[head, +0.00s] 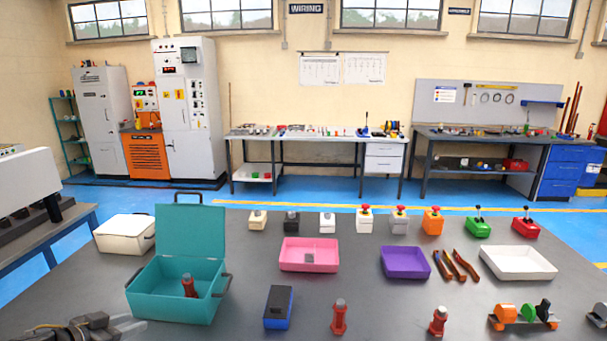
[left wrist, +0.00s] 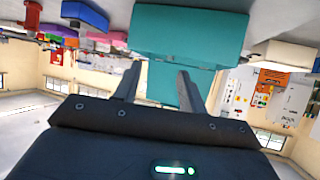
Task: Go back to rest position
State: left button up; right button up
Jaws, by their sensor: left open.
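My left gripper (head: 122,325) is at the bottom left of the head view, low and in front of the teal toolbox (head: 172,295). In the left wrist view its two fingers (left wrist: 158,82) stand apart with nothing between them, so it is open and empty. The teal toolbox (left wrist: 190,35) shows just beyond the fingers there, in an upside-down picture. The toolbox lid is up, and a red piece (head: 189,286) stands inside it. My right gripper is not visible in the head view.
A blue-black block (head: 278,308) and red pieces (head: 339,318) stand near the front. Bare tabletop lies between them.

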pick_arm(q)
jog(key=s+a+f+m+y, duration=0.2)
jog(key=a+f+y, duration=0.3)
jog(key=a+f, duration=0.95)
jog(key=s+f+g, duration=0.1)
jog(key=s+f, duration=0.4)
jog(key=f, duration=0.3)
jog(key=s+f+n+g+y, duration=0.1)
jog(key=s+f+g, duration=0.1)
jog(key=s+f, duration=0.35)
jog(key=s+f+g, duration=0.1)
jog(key=s+f, duration=0.2)
jog(key=f, duration=0.6)
jog(key=s+d+f+n+g, duration=0.1)
jog(key=s+d+f+g, duration=0.1)
jog(key=s+d+f, duration=0.55)
jog(key=s+d+f+g, duration=0.2)
jog(key=s+d+f, duration=0.3)
jog(key=s+f, duration=0.5)
jog(key=s+d+f+g+h, duration=0.1)
jog(key=s+d+f, duration=0.1)
jog(key=s+d, duration=0.4)
jog(key=s+d+f+g+h, duration=0.1)
jog(key=s+d, duration=0.5)
jog(key=d, duration=0.8)
jog(key=shift+s+f+n+g, duration=0.25)
jog(key=shift+f+n+g, duration=0.15)
jog(key=shift+f, duration=0.05)
